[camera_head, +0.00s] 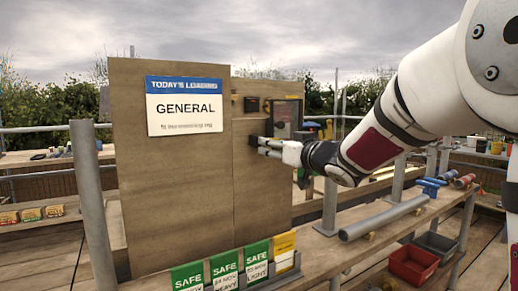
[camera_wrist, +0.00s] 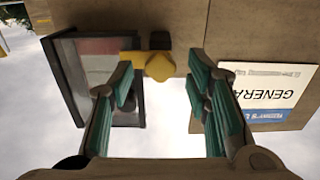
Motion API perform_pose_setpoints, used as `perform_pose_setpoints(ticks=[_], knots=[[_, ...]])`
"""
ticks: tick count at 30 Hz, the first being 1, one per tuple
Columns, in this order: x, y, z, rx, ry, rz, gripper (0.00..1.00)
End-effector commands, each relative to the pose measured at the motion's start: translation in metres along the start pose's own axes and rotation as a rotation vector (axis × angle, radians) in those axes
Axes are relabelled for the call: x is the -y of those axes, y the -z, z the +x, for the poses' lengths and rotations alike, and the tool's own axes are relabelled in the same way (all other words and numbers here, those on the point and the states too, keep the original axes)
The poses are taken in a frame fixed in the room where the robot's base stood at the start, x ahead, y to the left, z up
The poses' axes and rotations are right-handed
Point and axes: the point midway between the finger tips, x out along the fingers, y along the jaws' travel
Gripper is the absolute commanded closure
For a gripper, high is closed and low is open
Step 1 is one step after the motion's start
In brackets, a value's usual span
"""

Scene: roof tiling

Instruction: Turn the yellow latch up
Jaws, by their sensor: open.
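The yellow latch (camera_wrist: 160,66) shows in the wrist view, which is upside down. It has a rounded knob and a flat arm pointing sideways to the edge of a dark-framed, glass-fronted case (camera_wrist: 95,85). My gripper (camera_wrist: 160,84) is open and empty, its green-padded fingers either side of the latch in the picture; I cannot tell how far off the latch is. In the head view, my gripper (camera_head: 263,146) is at the board below the case (camera_head: 286,116). A small yellow part (camera_head: 267,105) there may be the latch, but it is too small to tell.
The upright wooden board (camera_head: 180,195) carries a GENERAL sign (camera_head: 185,106). A small black block (camera_wrist: 160,40) is beside the latch. Green SAFE tags (camera_head: 224,270) stand at the board's foot. A grey pipe (camera_head: 385,219) lies on the bench, with a red bin (camera_head: 413,265) below.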

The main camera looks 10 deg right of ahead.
Motion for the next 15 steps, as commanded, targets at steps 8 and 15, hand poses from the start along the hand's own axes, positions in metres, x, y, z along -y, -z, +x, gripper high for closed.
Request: perform_pose_setpoints(ticks=[8, 15], knots=[[0.0, 0.0, 0.018, -0.001, 0.0, 0.001, 0.56], [0.0, 0.0, 0.018, 0.0, 0.0, 0.001, 0.56]])
